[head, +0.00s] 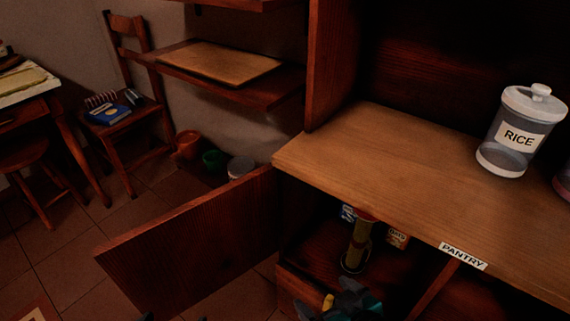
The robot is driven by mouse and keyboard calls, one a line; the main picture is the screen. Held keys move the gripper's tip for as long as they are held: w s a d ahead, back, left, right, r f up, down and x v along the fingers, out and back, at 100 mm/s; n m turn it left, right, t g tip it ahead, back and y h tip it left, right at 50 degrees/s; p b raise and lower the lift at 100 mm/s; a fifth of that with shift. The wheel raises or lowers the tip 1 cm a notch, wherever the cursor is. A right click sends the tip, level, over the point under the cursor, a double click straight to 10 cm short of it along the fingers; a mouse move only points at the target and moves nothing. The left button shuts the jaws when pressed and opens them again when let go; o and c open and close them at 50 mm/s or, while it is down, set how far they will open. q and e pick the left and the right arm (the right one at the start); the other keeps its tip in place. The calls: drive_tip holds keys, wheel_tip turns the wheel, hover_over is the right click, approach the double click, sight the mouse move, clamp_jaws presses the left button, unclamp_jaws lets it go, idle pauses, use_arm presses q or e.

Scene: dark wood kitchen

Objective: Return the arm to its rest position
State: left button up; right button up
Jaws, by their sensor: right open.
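My right gripper (347,301) is at the bottom of the head view, in front of the open lower pantry cabinet. It is dark, with a small yellow part at its left side. Its jaws are open and I see nothing held in them. Just beyond it, a tall yellow-green container (357,243) stands inside the cabinet, seemingly apart from the gripper. My left gripper cannot be made out.
The cabinet door (195,240) hangs open to the left. The counter (420,155) above carries a RICE jar (511,135). A small box (397,238) stands deeper inside. A chair (125,115) and several pots stand back left. The floor left of the door is mostly clear.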

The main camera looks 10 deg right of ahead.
use_arm(q)
drive_tip(key=s+a+r+y+p, duration=0.1)
drive_tip(key=a+r+p, duration=0.2)
drive_tip(key=r+p, duration=0.7)
drive_tip(key=p, duration=0.4)
drive_tip(key=shift+s+a+r, duration=0.2)
drive_tip(key=shift+s+r, duration=0.15)
drive_tip(key=shift+s, duration=0.05)
use_arm(e)
drive_tip(key=s+d+r+h, duration=0.1)
drive_tip(key=d+r, duration=0.2)
drive_tip(key=r, duration=0.8)
drive_tip(key=shift+s, duration=0.35)
drive_tip(key=shift+d, duration=0.1)
